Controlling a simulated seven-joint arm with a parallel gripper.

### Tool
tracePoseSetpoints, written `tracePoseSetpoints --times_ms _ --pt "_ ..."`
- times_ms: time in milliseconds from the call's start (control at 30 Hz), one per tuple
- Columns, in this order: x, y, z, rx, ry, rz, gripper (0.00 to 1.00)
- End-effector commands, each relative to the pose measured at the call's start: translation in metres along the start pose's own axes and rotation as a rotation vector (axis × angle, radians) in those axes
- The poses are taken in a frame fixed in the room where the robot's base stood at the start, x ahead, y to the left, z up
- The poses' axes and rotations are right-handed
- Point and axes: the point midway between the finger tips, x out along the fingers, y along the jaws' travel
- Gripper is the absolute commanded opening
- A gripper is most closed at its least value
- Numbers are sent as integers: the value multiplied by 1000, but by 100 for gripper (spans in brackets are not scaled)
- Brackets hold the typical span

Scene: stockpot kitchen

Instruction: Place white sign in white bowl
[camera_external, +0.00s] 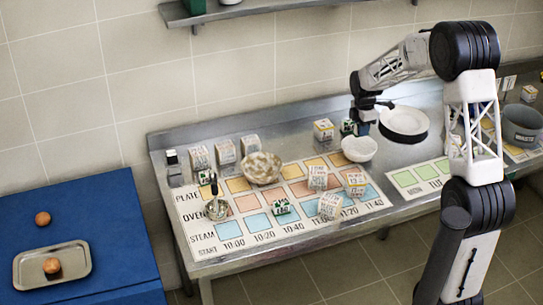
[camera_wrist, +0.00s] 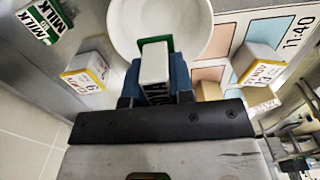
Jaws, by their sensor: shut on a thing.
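My gripper (camera_wrist: 153,90) is shut on a small white block-like sign (camera_wrist: 154,62) with dark lettering on one face and a green edge at its far side. The white bowl (camera_wrist: 195,15) lies just beyond the sign in the wrist view, and the sign overlaps its near rim there. In the external view my gripper (camera_external: 362,122) is at the back of the steel counter, just behind the white bowl (camera_external: 359,150). The held sign is hard to make out there. I cannot tell its height above the counter.
A yellow-and-white box (camera_external: 323,129) stands to the left. A green-and-white milk block (camera_wrist: 45,20) is nearby. A beige bowl (camera_external: 262,168) and several blocks occupy the printed chart (camera_external: 240,197). A grey pot (camera_external: 522,126) stands far right.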

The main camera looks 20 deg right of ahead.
Motion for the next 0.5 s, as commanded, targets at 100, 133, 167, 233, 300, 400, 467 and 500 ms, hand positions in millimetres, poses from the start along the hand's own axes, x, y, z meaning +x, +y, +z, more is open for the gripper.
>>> tracePoseSetpoints --times_ms 100,133,167,233,300,400,467,500 --pt "15 -1 0 0 1 -4 0" --pt "20 -1 0 0 1 -4 0" --pt "24 -1 0 0 0 -3 0" --pt "34 -1 0 0 1 -4 0" --pt "43 -1 0 0 0 -3 0" --pt "52 -1 0 0 0 -3 0" --pt "54 0 0 0 0 -3 0" --pt "55 0 0 0 0 -2 0"
